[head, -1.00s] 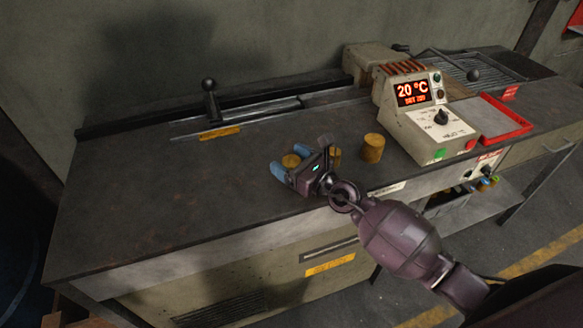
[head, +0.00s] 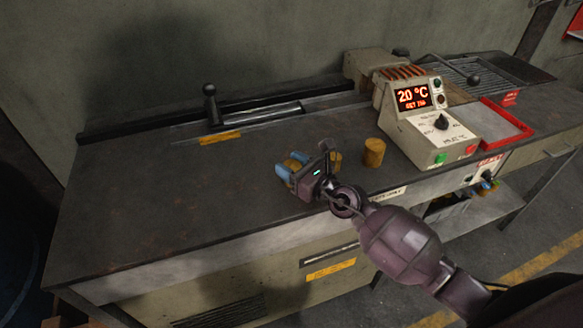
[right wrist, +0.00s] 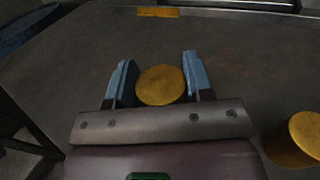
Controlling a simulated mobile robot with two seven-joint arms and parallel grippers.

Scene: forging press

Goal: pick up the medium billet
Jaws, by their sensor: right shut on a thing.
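The medium billet (head: 291,164), a short yellow-brown cylinder, stands on the dark workbench (head: 150,195). My right gripper (head: 292,165) has its two blue fingers on either side of it and is shut on it. In the right wrist view the round top of the medium billet (right wrist: 161,85) shows between the fingertips (right wrist: 158,80). No lift off the bench is visible. A larger billet (head: 374,152) stands farther right. My left gripper is not in view.
A control box (head: 430,130) with a lit 20 °C display stands right of the billets. A red-rimmed tray (head: 507,125) lies beyond it. A lever (head: 211,105) rises at the back of the bench. The left part of the bench is clear.

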